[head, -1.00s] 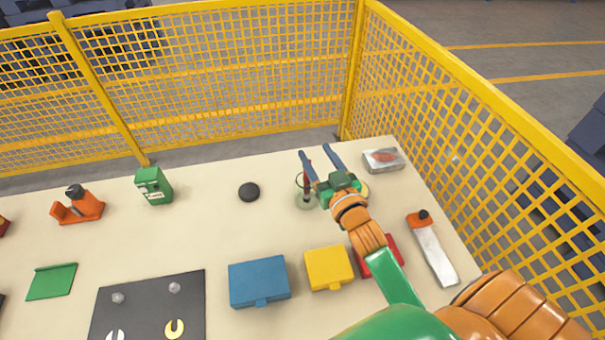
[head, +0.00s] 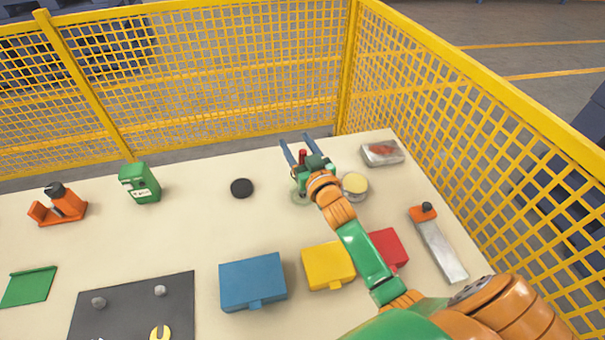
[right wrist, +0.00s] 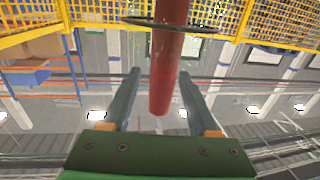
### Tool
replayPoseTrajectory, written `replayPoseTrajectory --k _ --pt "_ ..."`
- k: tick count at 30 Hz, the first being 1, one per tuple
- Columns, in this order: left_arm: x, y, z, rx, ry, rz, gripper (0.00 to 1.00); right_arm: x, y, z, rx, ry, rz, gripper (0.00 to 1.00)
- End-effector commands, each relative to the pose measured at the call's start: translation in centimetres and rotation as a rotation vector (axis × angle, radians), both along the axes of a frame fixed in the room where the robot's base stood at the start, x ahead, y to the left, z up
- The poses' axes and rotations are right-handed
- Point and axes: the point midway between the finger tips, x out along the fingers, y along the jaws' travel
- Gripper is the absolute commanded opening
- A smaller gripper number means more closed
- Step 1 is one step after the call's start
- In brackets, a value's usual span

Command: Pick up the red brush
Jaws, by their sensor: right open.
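In the right wrist view a gap shows on both sides of the handle between the fingers (right wrist: 160,75). The brush's other end is hidden. My left gripper is not in view.
A yellow-topped round tin (head: 355,184) stands just right of my right gripper. A metal tray (head: 382,153) lies at the back right, a black disc (head: 242,188) to the left. Blue (head: 253,283), yellow (head: 328,267) and red (head: 389,249) boxes lie in front. Yellow mesh fencing (head: 240,85) encloses the table.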

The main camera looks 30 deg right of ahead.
Motion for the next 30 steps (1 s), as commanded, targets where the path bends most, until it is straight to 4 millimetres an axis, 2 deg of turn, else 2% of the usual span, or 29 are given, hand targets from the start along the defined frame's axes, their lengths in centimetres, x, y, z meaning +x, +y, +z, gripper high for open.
replayPoseTrajectory --k 4,9,11,23,26,30 --pt "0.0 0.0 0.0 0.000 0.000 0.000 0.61 0.0 0.0 0.0 0.000 0.000 0.000 0.60" --pt "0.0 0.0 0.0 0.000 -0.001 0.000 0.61 -0.1 0.0 0.0 0.000 0.000 0.000 0.14" --pt "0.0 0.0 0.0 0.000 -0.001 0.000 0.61 -0.1 0.0 0.0 0.000 0.000 0.000 0.00" --pt "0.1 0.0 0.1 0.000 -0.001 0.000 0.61 -0.1 0.0 0.5 -0.001 -0.001 -0.001 0.00" --pt "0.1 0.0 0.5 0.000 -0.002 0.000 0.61 -0.1 0.0 2.0 -0.002 -0.005 -0.001 0.00" --pt "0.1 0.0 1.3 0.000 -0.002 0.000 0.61 -0.1 0.0 6.1 -0.003 -0.007 0.001 0.00"
